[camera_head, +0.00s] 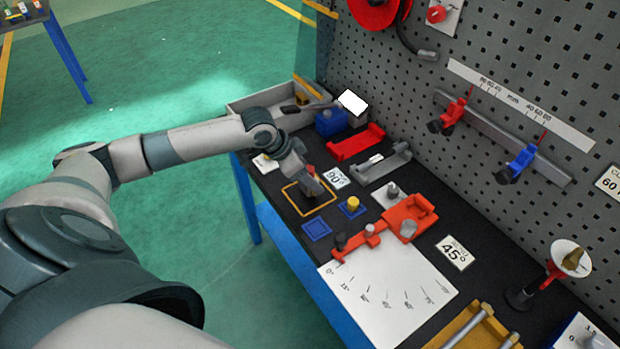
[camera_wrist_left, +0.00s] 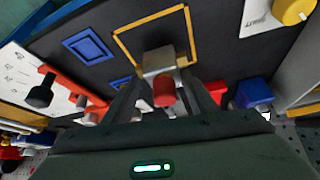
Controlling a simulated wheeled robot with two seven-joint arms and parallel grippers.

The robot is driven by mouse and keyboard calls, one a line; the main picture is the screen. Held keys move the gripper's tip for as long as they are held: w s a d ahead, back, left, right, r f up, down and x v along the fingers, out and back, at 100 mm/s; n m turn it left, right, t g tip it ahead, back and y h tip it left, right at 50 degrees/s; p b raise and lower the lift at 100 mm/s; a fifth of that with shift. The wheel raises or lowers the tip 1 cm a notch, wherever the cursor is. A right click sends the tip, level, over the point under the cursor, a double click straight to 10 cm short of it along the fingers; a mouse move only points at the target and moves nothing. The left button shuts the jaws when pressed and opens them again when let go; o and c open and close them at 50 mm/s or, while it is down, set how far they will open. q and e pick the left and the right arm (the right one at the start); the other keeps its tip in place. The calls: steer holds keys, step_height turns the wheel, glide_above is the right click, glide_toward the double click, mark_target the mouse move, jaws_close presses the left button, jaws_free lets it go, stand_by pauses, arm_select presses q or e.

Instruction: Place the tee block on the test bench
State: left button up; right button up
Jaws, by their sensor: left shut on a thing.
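My left gripper (camera_head: 311,184) is over the far left part of the dark bench top (camera_head: 268,184), at a yellow square outline (camera_head: 292,207). In the left wrist view the gripper (camera_wrist_left: 165,84) is shut on a small tan-grey block (camera_wrist_left: 157,61) with a red cylindrical end (camera_wrist_left: 164,94), which I take to be the tee block. The block is close to the lower edge of the yellow outline; I cannot tell whether it touches the bench. In the head view the gripper mostly hides it. My right gripper is not in view.
Two blue squares (camera_head: 316,229) lie near the outline, one with a yellow knob (camera_head: 353,202). A red fixture (camera_head: 408,216) and a white angle sheet (camera_head: 390,290) lie to the right. A grey tray (camera_head: 240,106), a blue block (camera_head: 331,122) and a pegboard (camera_head: 400,75) stand behind.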

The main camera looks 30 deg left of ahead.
arm_select(q)
steer(key=shift+f, duration=0.85)
steer(key=o, duration=1.4)
steer(key=shift+f, duration=0.1)
steer(key=shift+c, duration=0.2)
steer(key=b+v, duration=0.2)
steer(key=v, duration=1)
steer(key=shift+b, duration=0.3)
